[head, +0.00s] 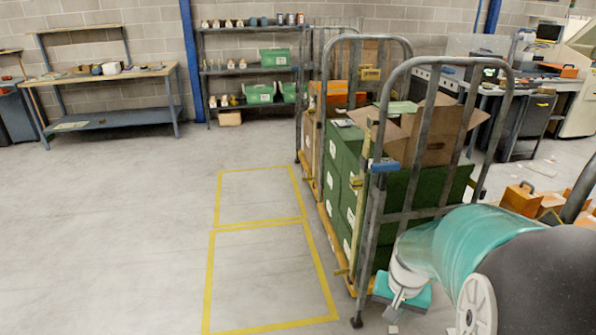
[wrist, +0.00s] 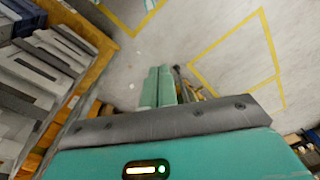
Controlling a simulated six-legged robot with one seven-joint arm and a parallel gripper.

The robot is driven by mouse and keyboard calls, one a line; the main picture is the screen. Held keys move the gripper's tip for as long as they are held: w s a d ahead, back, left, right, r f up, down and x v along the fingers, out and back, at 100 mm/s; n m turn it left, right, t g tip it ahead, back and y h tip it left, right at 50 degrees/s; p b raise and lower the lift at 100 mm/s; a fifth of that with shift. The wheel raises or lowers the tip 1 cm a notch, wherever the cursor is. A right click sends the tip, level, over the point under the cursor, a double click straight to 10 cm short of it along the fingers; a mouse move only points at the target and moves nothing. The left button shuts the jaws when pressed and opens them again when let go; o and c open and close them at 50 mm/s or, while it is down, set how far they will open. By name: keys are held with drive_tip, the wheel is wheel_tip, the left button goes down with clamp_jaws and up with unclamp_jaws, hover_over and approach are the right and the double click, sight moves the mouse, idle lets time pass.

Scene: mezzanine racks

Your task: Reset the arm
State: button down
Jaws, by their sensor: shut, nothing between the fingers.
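My gripper (head: 392,312) is at the lower right of the head view, low in front of the near roll cage. In the wrist view its two teal fingers (wrist: 158,88) lie side by side, shut with nothing between them. My teal arm comes in from the right edge of the head view and hides part of the cage's lower right side.
Two roll cages stand right of centre; the near cage (head: 410,67) holds green crates (head: 345,165) and an open cardboard box (head: 440,130). Yellow floor markings (head: 257,225) lie left of them. The floor at left is clear. A workbench (head: 110,75) and shelves (head: 250,68) stand behind.

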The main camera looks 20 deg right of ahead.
drive_tip(key=s+a+r+n+t, duration=0.3)
drive_tip(key=a+r+n, duration=0.5)
drive_tip(key=a+r, duration=0.8)
drive_tip(key=a+t, duration=0.1)
drive_tip(key=a, duration=0.2)
drive_tip(key=shift+a+r+t, duration=0.25)
drive_tip(key=shift+a+t, duration=0.15)
drive_tip(key=shift+d, duration=0.15)
